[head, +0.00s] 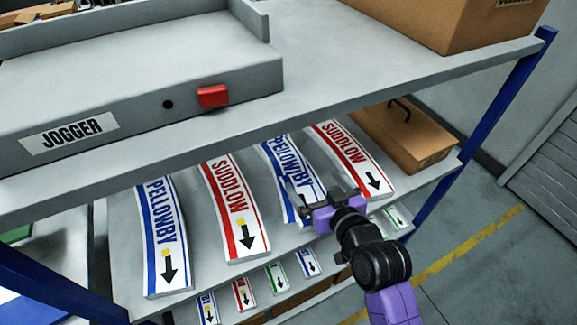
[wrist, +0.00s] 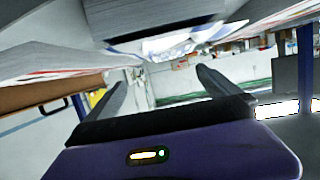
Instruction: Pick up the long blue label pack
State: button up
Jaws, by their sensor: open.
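Two long blue-lettered label packs lie on the middle shelf in the head view. One, reading PELLOWBY (head: 161,235), is at the left; the other blue pack (head: 288,172) lies between two red packs, its near end partly hidden by my gripper. I cannot tell by sight which is longer. My gripper (head: 316,196) is open at the near end of the second blue pack, with nothing seen between its fingers. In the wrist view its fingers (wrist: 160,88) stand apart, with a grey-sided stack above and ahead; contact cannot be told.
Red packs (head: 234,210) and (head: 345,155) lie on either side of the second blue pack. The upper shelf (head: 330,85) overhangs the packs' far ends. A cardboard box (head: 405,140) stands at the right, near a blue post (head: 497,100). Small packs (head: 276,278) lie below.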

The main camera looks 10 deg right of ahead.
aim_at(298, 178)
jog(key=f, duration=0.1)
jog(key=s+f+g, duration=0.1)
jog(key=shift+a+f+n, duration=0.3)
jog(key=shift+a, duration=0.1)
jog(key=shift+w+f, duration=0.15)
jog(key=shift+f, duration=0.05)
jog(key=shift+p+x, duration=0.45)
jog(key=shift+x, duration=1.1)
jog(key=shift+r+p+x, duration=0.2)
jog(key=shift+p+x, duration=0.3)
jog(key=shift+x, duration=1.6)
jog(key=shift+a, duration=0.15)
jog(key=c, duration=1.9)
jog(key=shift+w+r, duration=0.1)
jog(key=shift+r, duration=0.05)
